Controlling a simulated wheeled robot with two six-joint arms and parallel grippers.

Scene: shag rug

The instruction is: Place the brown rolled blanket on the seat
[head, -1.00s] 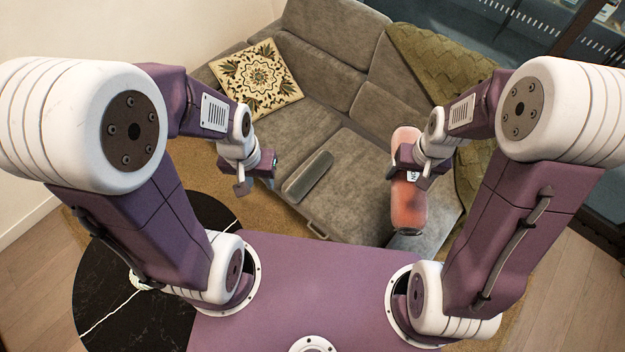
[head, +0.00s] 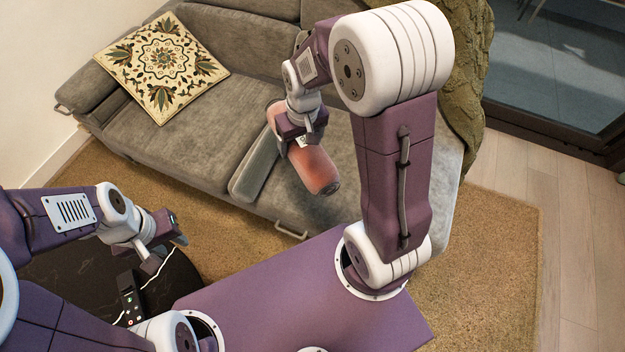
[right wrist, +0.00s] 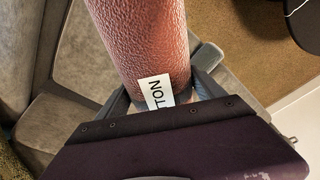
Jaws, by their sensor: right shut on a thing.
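The reddish-brown roll, which I take as the rolled blanket (head: 318,172), is held slantwise over the middle-right part of the grey sofa. My right gripper (head: 301,140) is shut around its middle. In the right wrist view the roll (right wrist: 145,45) shows a textured surface and a white label between the fingers. The sofa seat (head: 165,135) is bare on the left. Whether the roll touches the sofa cannot be told. My left gripper (head: 166,253) is open and empty, at the lower left above a dark round table.
A patterned cushion (head: 162,65) leans at the sofa's left end. A long grey bolster (head: 256,165) lies beside the roll. An olive throw (head: 465,75) covers the right end. A black remote (head: 130,298) is on the dark table (head: 75,275). Brown rug (head: 490,270) lies around.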

